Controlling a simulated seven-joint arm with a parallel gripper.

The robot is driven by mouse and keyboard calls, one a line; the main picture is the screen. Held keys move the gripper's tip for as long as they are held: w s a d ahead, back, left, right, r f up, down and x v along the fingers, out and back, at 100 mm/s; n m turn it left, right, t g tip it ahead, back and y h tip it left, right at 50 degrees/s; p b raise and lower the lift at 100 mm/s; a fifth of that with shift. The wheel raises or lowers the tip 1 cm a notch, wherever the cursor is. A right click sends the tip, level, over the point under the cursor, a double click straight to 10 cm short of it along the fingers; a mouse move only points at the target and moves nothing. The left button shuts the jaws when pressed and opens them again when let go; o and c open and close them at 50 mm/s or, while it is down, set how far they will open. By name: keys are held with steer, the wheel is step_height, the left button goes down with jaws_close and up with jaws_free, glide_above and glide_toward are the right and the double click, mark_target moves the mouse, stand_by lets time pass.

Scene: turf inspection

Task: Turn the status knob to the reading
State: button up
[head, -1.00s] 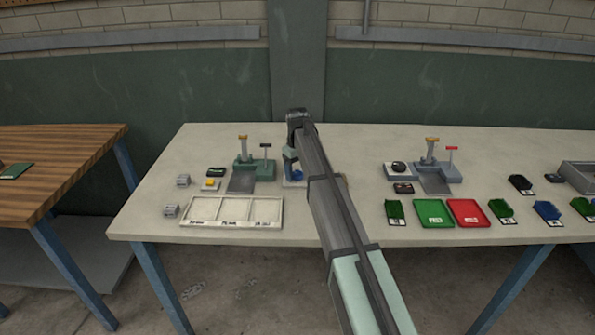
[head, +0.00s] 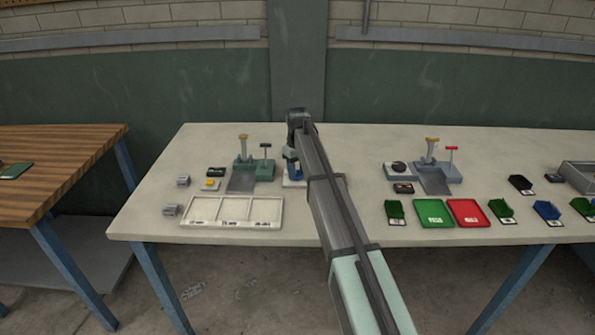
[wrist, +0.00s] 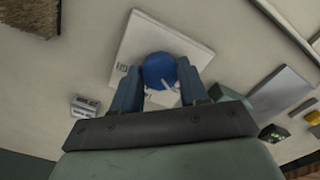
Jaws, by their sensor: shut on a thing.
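The status knob is a round blue knob (wrist: 159,69) on a square white plate (wrist: 143,42) with small dark print at its left edge and pale marks beside the knob. My gripper (wrist: 158,80) is around the knob in the wrist view, one finger on each side, shut on it. In the head view my gripper (head: 295,171) is down at the plate, at the middle of the pale bench. My arm hides most of the plate there. The knob's reading is too small to tell.
Left of my gripper stand a green press-like fixture (head: 254,171) and a white three-part tray (head: 232,222). A second, grey-blue fixture (head: 433,178) stands to the right, behind green and red trays (head: 467,212). Bare bench lies in front of the plate.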

mark_target(297, 173)
steer(key=m, duration=0.5)
steer(key=shift+m, duration=0.4)
steer(key=m, duration=0.5)
steer(key=shift+m, duration=0.6)
steer(key=o, duration=1.1)
steer(key=shift+c, duration=0.2)
steer(key=shift+r, duration=0.1)
step_height(297, 173, up, 14)
